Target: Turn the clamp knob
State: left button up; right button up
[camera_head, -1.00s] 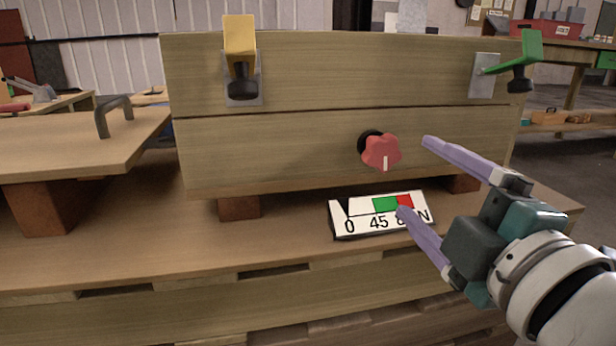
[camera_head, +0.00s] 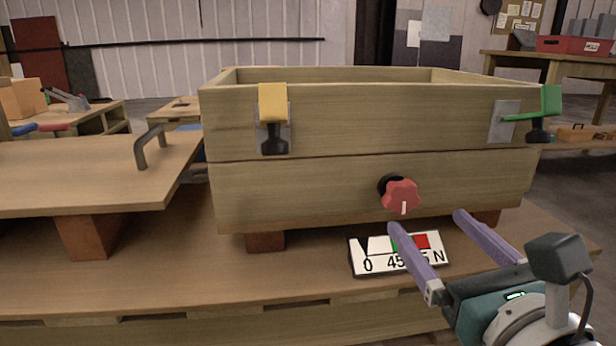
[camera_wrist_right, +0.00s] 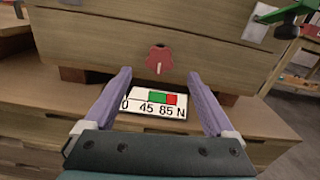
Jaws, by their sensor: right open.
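The red clamp knob (camera_head: 401,195), lobed with a white mark pointing down, sits on the lower front of a wooden box (camera_head: 300,186). It also shows in the right wrist view (camera_wrist_right: 160,59), ahead of and between the fingertips. My right gripper (camera_head: 428,222) is open and empty, with its purple fingers in front of and below the knob, apart from it. A white gauge plate (camera_head: 361,258) marked 0, 45, 85 N, with green and red zones, lies below the knob. One finger partly hides it in the head view. My left gripper is not in view.
A yellow clamp (camera_head: 273,106) and a green clamp (camera_head: 547,101) are on the box's upper front. The box rests on brown blocks (camera_head: 266,241) on a wooden bench (camera_head: 150,265). A board with a handle (camera_head: 150,146) stands at left.

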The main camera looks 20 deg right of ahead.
aim_at(405, 198)
jog(key=b+x, duration=0.1)
jog(key=x, duration=0.8)
jog(key=shift+w+d, duration=0.15)
jog(key=shift+w, duration=0.1)
jog(key=c, duration=1.4)
jog(key=shift+o, duration=0.2)
jog(key=shift+m, duration=0.4)
